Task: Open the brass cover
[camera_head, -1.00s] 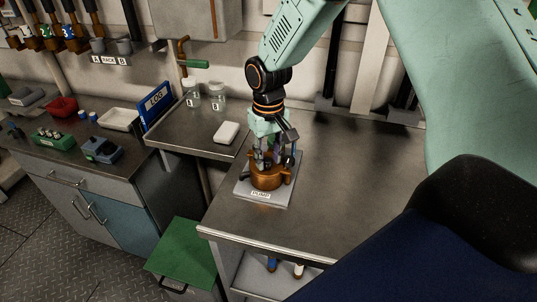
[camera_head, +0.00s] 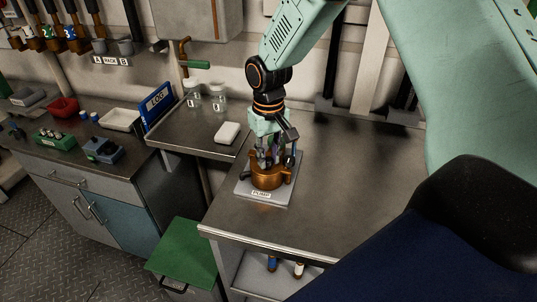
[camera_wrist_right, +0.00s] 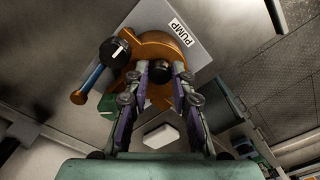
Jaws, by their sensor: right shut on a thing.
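The brass cover (camera_head: 266,182) is a round, copper-coloured piece on a pale plate labelled PUMP (camera_head: 281,192) on the steel bench. It also shows in the wrist view (camera_wrist_right: 152,46), with a dark round knob (camera_wrist_right: 182,68) on it. My right gripper (camera_head: 271,160) comes down from above. In the wrist view my right gripper (camera_wrist_right: 162,70) has its two fingers close together on the knob and is shut on it. The cover sits level on the pump, and I see no gap under it. My left gripper is not in view.
A blue-shafted lever (camera_wrist_right: 91,82) and a black round part (camera_wrist_right: 114,52) stand close beside the cover. The bench right of the pump (camera_head: 345,185) is clear.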

